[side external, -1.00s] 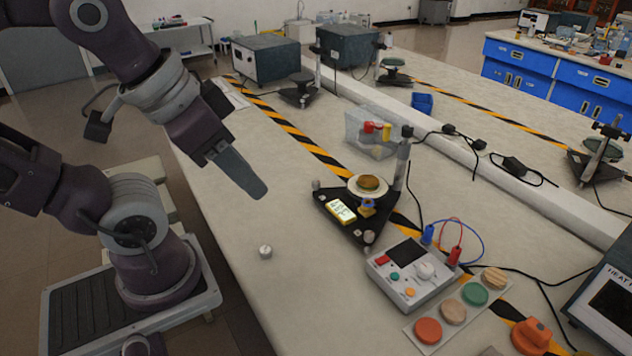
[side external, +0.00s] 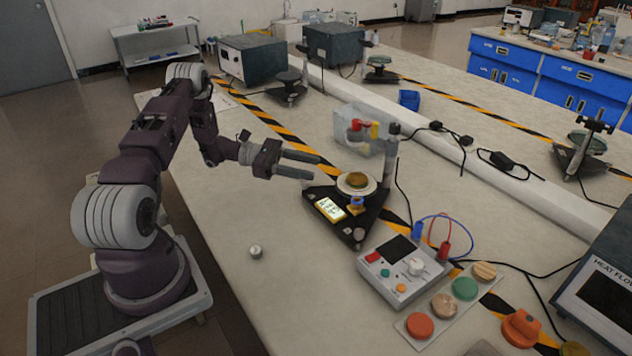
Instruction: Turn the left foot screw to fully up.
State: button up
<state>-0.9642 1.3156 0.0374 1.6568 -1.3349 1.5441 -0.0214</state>
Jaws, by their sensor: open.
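The black triangular base (side external: 345,222) stands on the bench, with a round plate (side external: 357,184) and a lit yellow display (side external: 330,208) on it. A grey foot screw (side external: 359,234) shows at its front corner. The foot screw at its left corner is hidden behind or beside my lower finger, so I cannot tell its height. My gripper (side external: 316,168) is open and empty, its two fingers pointing right at that left corner. I cannot tell whether a finger touches the screw.
A grey post (side external: 391,160) rises at the base's back corner. A clear box (side external: 358,130) stands behind, and a control box (side external: 402,270) with cables stands in front right. A small loose knob (side external: 255,251) lies on the otherwise clear left bench.

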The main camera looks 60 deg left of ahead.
aim_at(316, 189)
jog(key=a+f+n+t, duration=0.1)
jog(key=f, duration=0.1)
jog(key=s+a+f+n+t+y, duration=0.1)
jog(key=f, duration=0.1)
jog(key=s+a+f+n+t, duration=0.1)
jog(key=a+f, duration=0.1)
jog(key=shift+a+n+y, duration=0.1)
jog(key=shift+n+y, duration=0.3)
jog(key=shift+a+f+t, duration=0.1)
jog(key=shift+f+t, duration=0.2)
jog(key=shift+f, duration=0.1)
jog(key=x, duration=0.6)
jog(key=shift+w, duration=0.35)
grip_shut()
